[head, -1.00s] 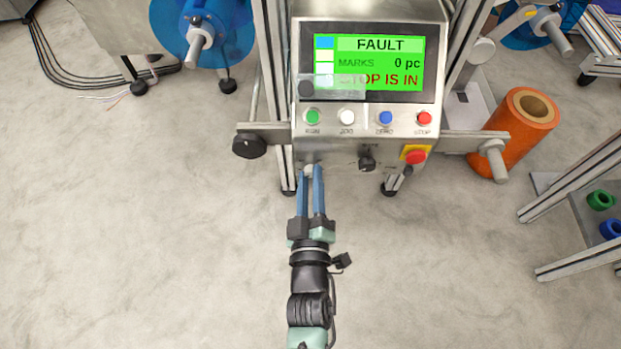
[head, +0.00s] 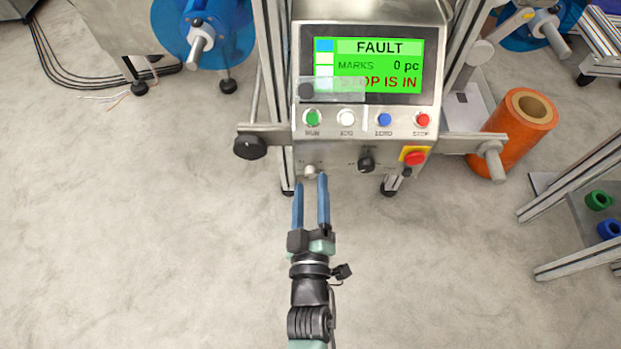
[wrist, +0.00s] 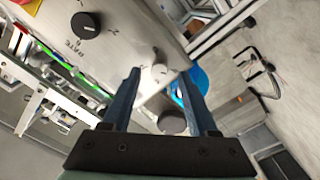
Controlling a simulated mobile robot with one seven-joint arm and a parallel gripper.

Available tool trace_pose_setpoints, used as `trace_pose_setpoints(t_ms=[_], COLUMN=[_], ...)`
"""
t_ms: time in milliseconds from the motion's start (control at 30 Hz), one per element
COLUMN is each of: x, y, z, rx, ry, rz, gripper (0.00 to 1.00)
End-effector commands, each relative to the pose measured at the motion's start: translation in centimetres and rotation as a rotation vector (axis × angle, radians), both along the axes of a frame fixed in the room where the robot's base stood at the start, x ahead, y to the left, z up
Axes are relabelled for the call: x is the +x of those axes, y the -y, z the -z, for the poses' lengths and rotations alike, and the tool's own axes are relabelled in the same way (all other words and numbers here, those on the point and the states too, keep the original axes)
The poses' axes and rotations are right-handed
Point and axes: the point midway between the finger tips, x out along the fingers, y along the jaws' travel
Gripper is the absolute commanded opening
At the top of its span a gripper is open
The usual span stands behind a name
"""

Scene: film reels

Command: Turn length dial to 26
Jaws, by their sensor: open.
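A small silver dial (head: 310,171) sits on the lower left of the steel control box (head: 340,156); I cannot read its label or setting. It shows in the wrist view (wrist: 159,71) between and beyond my fingertips. My gripper (head: 311,182) is open and empty, with its blue fingers pointing at the dial from just in front, apart from it. In the wrist view the fingers (wrist: 159,84) stand on either side of the dial. The screen (head: 380,64) reads FAULT, MARKS 0 pc, and a partly covered line ending in "TOP IS IN".
A black knob (head: 367,163), labelled RATE in the wrist view, is right of the silver dial. A red stop button (head: 413,158) on yellow is further right. Green, white, blue and red buttons line up above. A round black handle (head: 250,146) sticks out at left. The floor below is clear.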

Motion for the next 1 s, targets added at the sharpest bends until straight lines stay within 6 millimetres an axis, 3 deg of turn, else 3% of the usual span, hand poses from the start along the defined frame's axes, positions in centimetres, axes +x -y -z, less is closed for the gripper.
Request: trace_pose_setpoints(t_ms=[300,500,1000], x=[-7.2,-10.1,-11.0], y=[0.1,0.0,0.0], z=[-0.3,-0.2,-0.1], rx=[0.001,0.0,-0.001], ry=[-0.004,-0.003,0.0], rz=[0.003,0.001,0.001], gripper=[0.59,0.59,0.59])
